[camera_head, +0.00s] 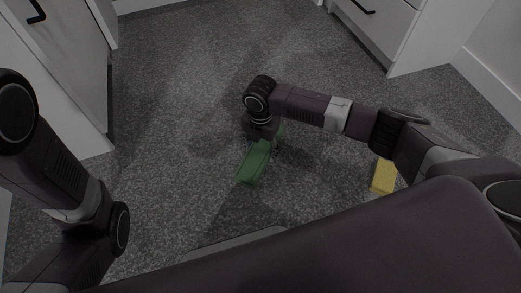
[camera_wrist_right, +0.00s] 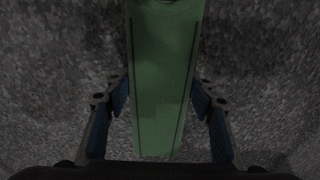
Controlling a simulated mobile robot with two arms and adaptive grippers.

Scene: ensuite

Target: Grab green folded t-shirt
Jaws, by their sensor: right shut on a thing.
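The green folded t-shirt (camera_head: 254,163) shows in the head view near the middle, as a narrow green slab at the end of my right arm. My right gripper (camera_head: 264,143) is at its far end, over the carpet, and partly hides it. In the right wrist view the t-shirt (camera_wrist_right: 163,80) runs down the middle between the two fingers of the right gripper (camera_wrist_right: 160,98). The right gripper is shut on the t-shirt. Whether the t-shirt touches the carpet is hard to tell. The left gripper is out of view; only parts of my left arm show at the left.
A yellow folded item (camera_head: 383,176) lies on the carpet to the right, partly behind my right arm. A white cabinet (camera_head: 60,75) stands at the left and white drawers (camera_head: 400,30) at the top right. The grey carpet (camera_head: 200,60) between them is clear.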

